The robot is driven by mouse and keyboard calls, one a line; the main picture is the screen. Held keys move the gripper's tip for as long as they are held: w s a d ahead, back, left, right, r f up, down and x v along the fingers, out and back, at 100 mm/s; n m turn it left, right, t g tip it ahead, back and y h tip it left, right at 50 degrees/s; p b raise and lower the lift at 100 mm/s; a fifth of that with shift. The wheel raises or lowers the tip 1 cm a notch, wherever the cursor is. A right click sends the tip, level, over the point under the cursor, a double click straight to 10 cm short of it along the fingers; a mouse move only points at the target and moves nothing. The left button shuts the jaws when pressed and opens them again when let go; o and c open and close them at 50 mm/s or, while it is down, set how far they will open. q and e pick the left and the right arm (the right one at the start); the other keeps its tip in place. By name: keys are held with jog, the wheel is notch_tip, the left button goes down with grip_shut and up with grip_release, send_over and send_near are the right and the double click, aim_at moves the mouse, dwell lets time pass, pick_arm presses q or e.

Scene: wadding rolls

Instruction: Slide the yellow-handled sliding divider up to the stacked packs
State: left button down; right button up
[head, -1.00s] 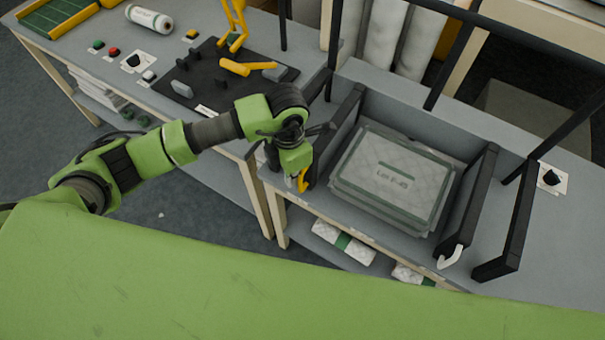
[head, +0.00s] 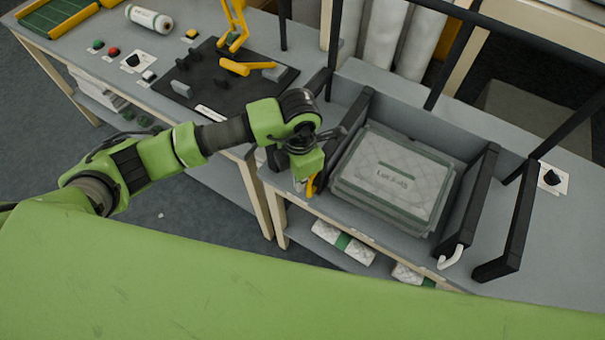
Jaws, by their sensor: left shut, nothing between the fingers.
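The stacked packs (head: 392,175), pale quilted slabs with green bands and a label, lie flat on the grey bench. The sliding divider (head: 352,133) is a dark upright panel left of the stack, with a narrow gap at most between them. Its yellow handle (head: 312,184) is at the near end, partly hidden by my left gripper. My left gripper (head: 300,184) is shut and empty, pointing down just left of the handle, touching it or very close. My right gripper is not in view.
A second dark divider with a white handle (head: 451,257) stands right of the stack, and a dark frame (head: 507,225) stands further right. A black mat (head: 220,80) with yellow parts lies on the left bench. Wrapped rolls (head: 343,242) lie on the shelf below.

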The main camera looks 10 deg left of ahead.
pick_arm(q)
jog(key=shift+s+d, duration=0.2)
jog(key=shift+d, duration=0.35)
notch_tip(320, 180, up, 9)
jog(key=a+p, duration=0.2)
jog(key=p, duration=0.2)
jog(key=shift+w+a+p, duration=0.2)
jog(key=shift+w+p, duration=0.1)
jog(key=shift+w, duration=0.1)
dwell(0.6)
dwell(0.4)
